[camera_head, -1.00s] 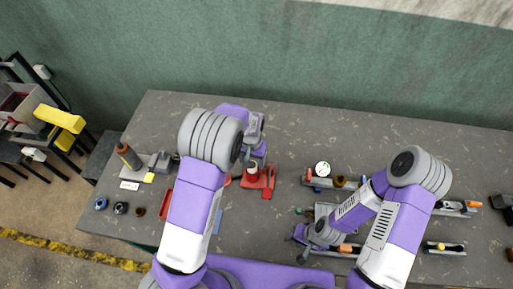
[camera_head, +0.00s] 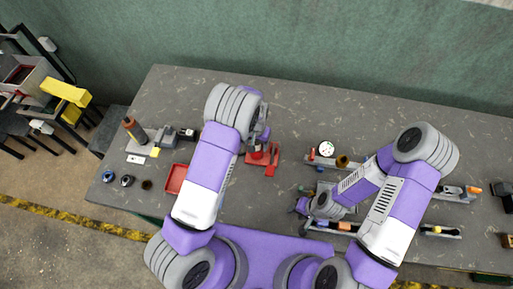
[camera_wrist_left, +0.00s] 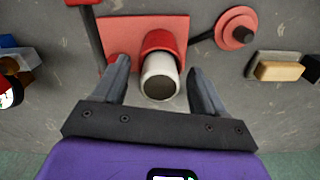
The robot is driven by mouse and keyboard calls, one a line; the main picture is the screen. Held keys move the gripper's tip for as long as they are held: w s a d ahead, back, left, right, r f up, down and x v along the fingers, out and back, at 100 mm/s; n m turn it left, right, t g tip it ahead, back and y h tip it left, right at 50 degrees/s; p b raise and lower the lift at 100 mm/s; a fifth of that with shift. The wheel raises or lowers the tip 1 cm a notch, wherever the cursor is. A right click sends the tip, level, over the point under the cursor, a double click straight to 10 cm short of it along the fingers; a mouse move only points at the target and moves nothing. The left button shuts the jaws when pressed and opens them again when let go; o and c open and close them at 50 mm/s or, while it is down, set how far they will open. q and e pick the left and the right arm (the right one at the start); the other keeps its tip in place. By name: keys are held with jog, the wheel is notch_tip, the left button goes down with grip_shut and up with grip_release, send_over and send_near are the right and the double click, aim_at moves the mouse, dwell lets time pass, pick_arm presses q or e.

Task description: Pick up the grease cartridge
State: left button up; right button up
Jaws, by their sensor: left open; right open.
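The likely grease cartridge, a pale cylinder (camera_wrist_left: 160,78) with a red upper part, stands on a red plate (camera_wrist_left: 176,30) in the left wrist view. In the head view the red plate (camera_head: 271,160) shows at the table's middle, and my left gripper largely hides the cylinder. My left gripper (camera_wrist_left: 158,66) is open, with one finger on each side of the cylinder; contact is not clear. My right gripper (camera_head: 300,208) is open over the table at the right, beside grey trays, and partly hidden by its arm.
A dark bottle with an orange tip (camera_head: 133,131) and a red tray (camera_head: 176,179) stand left of my left arm. A red disc (camera_wrist_left: 236,28) and a tan block (camera_wrist_left: 280,71) lie near the plate. Trays with small parts (camera_head: 330,160) stand at right. The back middle of the table is clear.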

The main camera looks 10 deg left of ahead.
pick_arm(q)
jog(key=c, duration=1.2)
jog(key=shift+r, duration=0.1)
notch_tip(320, 180, up, 10)
jog(key=shift+f+b, duration=0.1)
jog(key=shift+b, duration=0.5)
